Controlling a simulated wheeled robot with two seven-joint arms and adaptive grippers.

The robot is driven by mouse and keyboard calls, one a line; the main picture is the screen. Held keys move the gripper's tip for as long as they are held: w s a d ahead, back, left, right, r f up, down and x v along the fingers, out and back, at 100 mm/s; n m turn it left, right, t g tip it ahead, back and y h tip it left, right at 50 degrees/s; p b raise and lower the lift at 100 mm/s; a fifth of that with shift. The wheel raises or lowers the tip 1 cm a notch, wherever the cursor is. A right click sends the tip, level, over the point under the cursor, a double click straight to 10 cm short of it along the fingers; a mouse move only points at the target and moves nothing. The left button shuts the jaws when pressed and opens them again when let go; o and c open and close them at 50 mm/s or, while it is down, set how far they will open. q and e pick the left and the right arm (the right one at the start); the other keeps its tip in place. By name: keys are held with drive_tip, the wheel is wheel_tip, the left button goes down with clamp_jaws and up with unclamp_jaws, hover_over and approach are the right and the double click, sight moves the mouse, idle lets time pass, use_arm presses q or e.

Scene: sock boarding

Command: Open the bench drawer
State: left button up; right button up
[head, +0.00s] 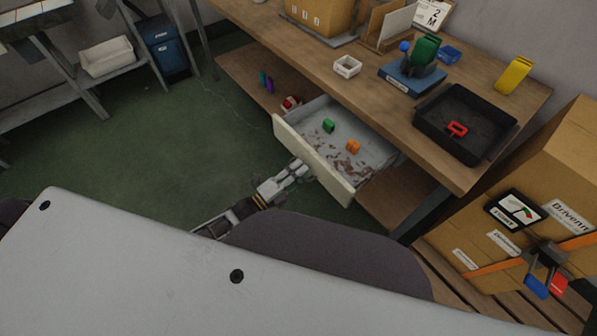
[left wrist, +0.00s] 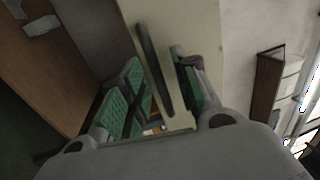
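The bench drawer (head: 314,160) is pulled out from under the wooden bench (head: 395,105), and its inside shows. A green piece (head: 328,125), an orange piece (head: 353,146) and brown scraps lie in it. My left gripper (head: 300,167) is at the outer side of the pale drawer front. In the left wrist view, the dark bar handle (left wrist: 154,68) on the drawer front (left wrist: 190,25) runs between its two green-padded fingers (left wrist: 160,95). The fingers stand apart, with a gap visible beside the handle. My right gripper is not in view.
On the bench stand a black tray (head: 465,122) with a red item, a blue-based device (head: 412,78) and a small white box (head: 347,66). A strapped cardboard carton (head: 560,170) stands at right. Green floor (head: 150,150) is clear left of the drawer.

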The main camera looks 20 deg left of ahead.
use_arm(q)
drive_tip(key=shift+s, duration=0.1)
drive_tip(key=v, duration=1.2)
idle(0.9)
